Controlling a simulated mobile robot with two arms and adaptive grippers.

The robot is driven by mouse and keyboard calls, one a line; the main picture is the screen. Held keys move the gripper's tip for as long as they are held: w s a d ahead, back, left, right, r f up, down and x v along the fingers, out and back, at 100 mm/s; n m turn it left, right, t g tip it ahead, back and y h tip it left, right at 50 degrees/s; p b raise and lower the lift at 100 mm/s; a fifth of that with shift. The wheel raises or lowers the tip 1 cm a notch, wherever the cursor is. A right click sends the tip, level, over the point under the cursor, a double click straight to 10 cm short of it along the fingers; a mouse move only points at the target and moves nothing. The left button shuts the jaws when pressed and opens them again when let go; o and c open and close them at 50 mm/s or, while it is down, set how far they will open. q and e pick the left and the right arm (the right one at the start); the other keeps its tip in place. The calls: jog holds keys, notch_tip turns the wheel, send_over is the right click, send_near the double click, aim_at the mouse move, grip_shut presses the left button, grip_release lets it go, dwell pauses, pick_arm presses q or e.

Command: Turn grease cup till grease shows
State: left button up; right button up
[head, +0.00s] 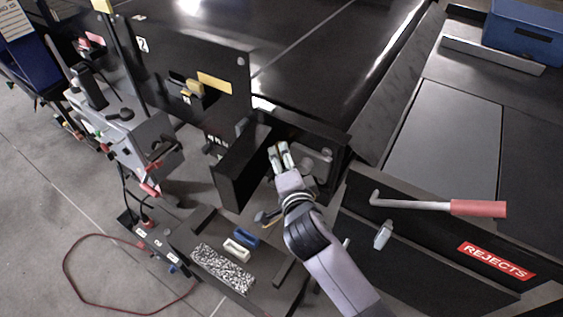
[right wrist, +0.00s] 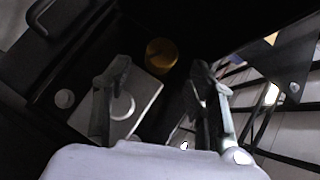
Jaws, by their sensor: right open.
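My right gripper (head: 278,149) reaches into an open black housing (head: 232,172) beside the conveyor. In the right wrist view its two fingers (right wrist: 158,70) are apart with nothing held between them. A brass-coloured round piece (right wrist: 161,50), which looks like the grease cup, lies just beyond the fingertips, apart from them. A pale square plate with a round white part (right wrist: 122,106) shows behind and beside the left finger. I cannot make out the brass piece in the head view, and no grease is visible. My left gripper is not in view.
A red-handled lever (head: 478,208) sticks out above the rejects bin (head: 420,245) at right. A tray (head: 205,236) with a grey speckled pad, a white piece and a blue piece lies in front. A grey machine (head: 125,125) stands at left. A red cable loops on the floor.

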aim_at(281, 156)
jog(key=b+x, duration=0.1)
jog(key=x, duration=0.2)
jog(key=shift+f, duration=0.1)
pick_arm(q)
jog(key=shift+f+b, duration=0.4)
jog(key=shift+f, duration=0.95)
pick_arm(e)
jog(key=shift+w, duration=0.5)
jog(key=c, duration=1.1)
jog(key=shift+f+t+b, duration=0.25)
jog(key=shift+t+b, duration=0.05)
jog(key=shift+b, duration=0.15)
jog(key=shift+c, duration=0.2)
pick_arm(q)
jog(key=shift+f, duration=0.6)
pick_arm(e)
jog(key=shift+r+m, duration=0.1)
jog(key=shift+m, duration=0.3)
jog(key=o, duration=1.1)
